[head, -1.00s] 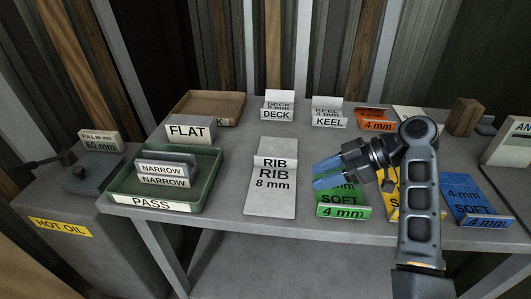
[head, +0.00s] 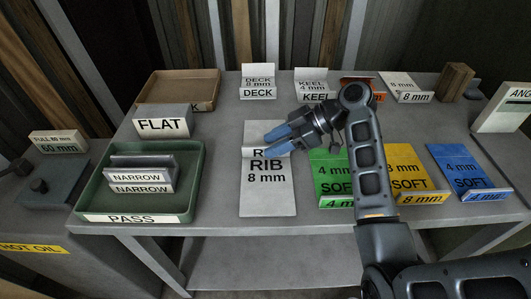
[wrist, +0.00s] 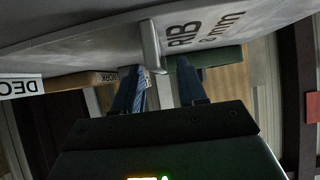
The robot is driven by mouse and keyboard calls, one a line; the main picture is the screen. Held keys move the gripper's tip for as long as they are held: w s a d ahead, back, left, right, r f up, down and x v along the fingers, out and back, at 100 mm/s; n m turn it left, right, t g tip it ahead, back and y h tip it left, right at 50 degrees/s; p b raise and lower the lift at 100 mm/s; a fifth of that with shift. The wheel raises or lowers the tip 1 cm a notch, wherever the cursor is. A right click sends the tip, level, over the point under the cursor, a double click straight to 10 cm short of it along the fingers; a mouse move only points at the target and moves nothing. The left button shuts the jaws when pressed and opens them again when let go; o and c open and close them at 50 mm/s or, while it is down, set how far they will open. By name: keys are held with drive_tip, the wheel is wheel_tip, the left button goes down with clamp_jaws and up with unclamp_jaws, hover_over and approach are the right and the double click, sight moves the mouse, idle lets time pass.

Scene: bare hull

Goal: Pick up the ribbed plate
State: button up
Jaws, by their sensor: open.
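The ribbed plate (head: 267,200) lies flat on the grey table, a light grey sheet marked RIB 8 mm. Its raised rib also shows in the wrist view (wrist: 151,48). My gripper (head: 270,142) is over the rib's right part in the head view, blue fingers pointing left, hiding some of the upper RIB lettering. In the wrist view my gripper (wrist: 163,66) is open, with the rib reaching down in the picture toward the gap between the fingertips. I cannot tell whether the fingers touch it.
A green PASS tray (head: 191,190) with NARROW pieces stands left, a FLAT block (head: 162,121) behind it. Green (head: 330,172), yellow (head: 408,170) and blue (head: 464,172) SOFT plates lie right. DECK (head: 258,82) and KEEL (head: 312,84) pieces stand behind.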

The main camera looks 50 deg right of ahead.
drive_tip(key=shift+x, duration=1.45)
clamp_jaws()
idle(0.3)
